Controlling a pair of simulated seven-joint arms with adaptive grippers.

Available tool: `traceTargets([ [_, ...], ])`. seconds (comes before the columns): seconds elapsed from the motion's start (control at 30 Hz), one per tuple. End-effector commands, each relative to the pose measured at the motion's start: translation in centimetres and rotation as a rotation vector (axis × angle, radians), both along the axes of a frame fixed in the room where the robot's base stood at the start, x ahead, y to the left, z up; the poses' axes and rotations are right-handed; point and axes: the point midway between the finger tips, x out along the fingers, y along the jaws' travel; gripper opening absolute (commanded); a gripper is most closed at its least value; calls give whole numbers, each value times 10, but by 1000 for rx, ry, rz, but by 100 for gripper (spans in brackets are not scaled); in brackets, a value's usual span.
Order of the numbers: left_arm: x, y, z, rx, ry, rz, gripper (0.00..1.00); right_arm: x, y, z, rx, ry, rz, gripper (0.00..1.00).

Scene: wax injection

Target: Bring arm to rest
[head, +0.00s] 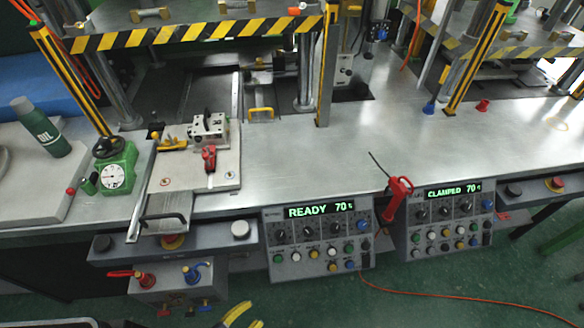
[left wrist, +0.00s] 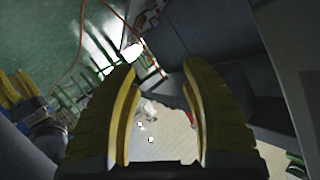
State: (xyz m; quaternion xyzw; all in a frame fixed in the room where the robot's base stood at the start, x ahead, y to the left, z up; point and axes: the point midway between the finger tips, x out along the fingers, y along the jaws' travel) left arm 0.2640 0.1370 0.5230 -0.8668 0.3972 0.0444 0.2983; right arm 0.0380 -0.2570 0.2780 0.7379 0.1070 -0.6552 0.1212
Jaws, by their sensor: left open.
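My left gripper (head: 243,311) shows at the bottom edge of the head view, with only its yellow fingertips in frame. It is in front of and below the workbench (head: 290,160), apart from it. In the left wrist view my left gripper (left wrist: 160,85) has its two yellow fingers spread, with nothing between them. At the left edge of that view are more yellow fingers (left wrist: 17,92) on a dark arm with blue parts; they look like my right gripper, and how far they are open is unclear. My right gripper does not show in the head view.
Two control panels reading READY (head: 320,211) and CLAMPED (head: 447,190) hang on the bench front. Valves (head: 146,280) stick out below left.

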Motion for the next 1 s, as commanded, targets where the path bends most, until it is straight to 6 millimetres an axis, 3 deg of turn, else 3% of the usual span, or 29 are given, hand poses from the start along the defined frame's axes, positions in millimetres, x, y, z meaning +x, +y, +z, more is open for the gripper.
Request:
traceTargets([
  [0.03,3,12,-26,35,68,68,45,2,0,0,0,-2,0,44],
  [0.17,-8,54,-95,126,284,257,45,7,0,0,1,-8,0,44],
  [0.27,-36,85,-144,183,470,409,45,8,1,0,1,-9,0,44],
  [0.4,-95,113,-196,240,720,595,45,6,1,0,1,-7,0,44],
  [0.6,-174,123,-233,282,984,769,45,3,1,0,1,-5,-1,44],
  [0.7,-199,122,-240,294,1063,816,45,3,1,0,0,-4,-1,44],
  [0.83,-218,120,-244,301,1118,847,45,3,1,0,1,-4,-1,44],
  [1.0,-223,120,-245,305,1135,857,45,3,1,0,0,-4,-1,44],
])
